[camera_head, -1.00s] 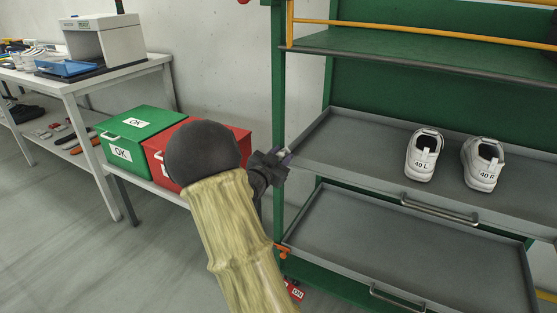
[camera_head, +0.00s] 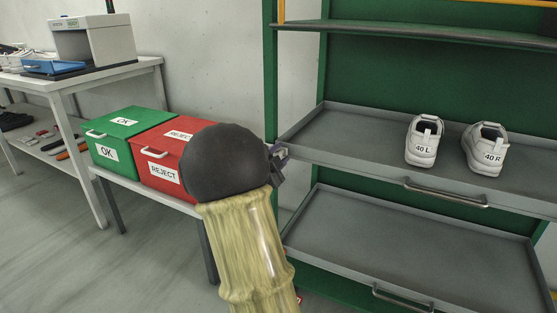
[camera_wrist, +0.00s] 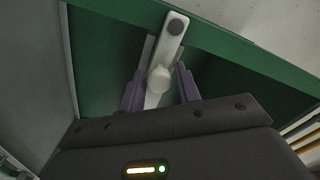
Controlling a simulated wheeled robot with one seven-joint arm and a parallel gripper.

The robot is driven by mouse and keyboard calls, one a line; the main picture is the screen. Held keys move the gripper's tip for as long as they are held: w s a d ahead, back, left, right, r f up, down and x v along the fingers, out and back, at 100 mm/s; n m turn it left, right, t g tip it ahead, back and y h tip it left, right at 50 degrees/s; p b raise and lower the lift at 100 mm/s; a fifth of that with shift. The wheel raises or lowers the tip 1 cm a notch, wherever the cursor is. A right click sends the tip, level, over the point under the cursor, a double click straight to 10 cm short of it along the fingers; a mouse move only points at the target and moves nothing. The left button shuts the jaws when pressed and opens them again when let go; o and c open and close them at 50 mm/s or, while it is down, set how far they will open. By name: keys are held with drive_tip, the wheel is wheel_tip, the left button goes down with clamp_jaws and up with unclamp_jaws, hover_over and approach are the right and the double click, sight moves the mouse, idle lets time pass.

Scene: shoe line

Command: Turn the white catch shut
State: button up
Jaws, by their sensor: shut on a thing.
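The white catch (camera_wrist: 172,45) shows in the wrist view on a green frame member. Its dark round pivot is at the top, and its arm runs down and slightly left to a pale round knob (camera_wrist: 159,79). My gripper (camera_wrist: 160,85) has its two purple fingers on either side of the knob, shut on the catch. In the head view my gripper (camera_head: 279,153) is at the rack's left green post, mostly behind my dark wrist joint. The catch cannot be made out in that view.
Grey pull-out shelves (camera_head: 385,244) fill the green rack. White shoes marked 40 L (camera_head: 423,142) and 40 R (camera_head: 485,150) stand on the upper one. A green OK box (camera_head: 122,125) and a red REJECT box (camera_head: 160,150) stand left of my arm.

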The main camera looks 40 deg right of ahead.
drive_tip(key=shift+w+a+f, duration=0.1)
drive_tip(key=shift+a+f, duration=0.05)
drive_tip(key=shift+f, duration=0.15)
drive_tip(key=o, duration=0.7)
drive_tip(key=shift+r, duration=0.15)
drive_tip(key=p+v, duration=0.5)
drive_tip(key=v, duration=1.2)
drive_tip(key=shift+a, duration=0.2)
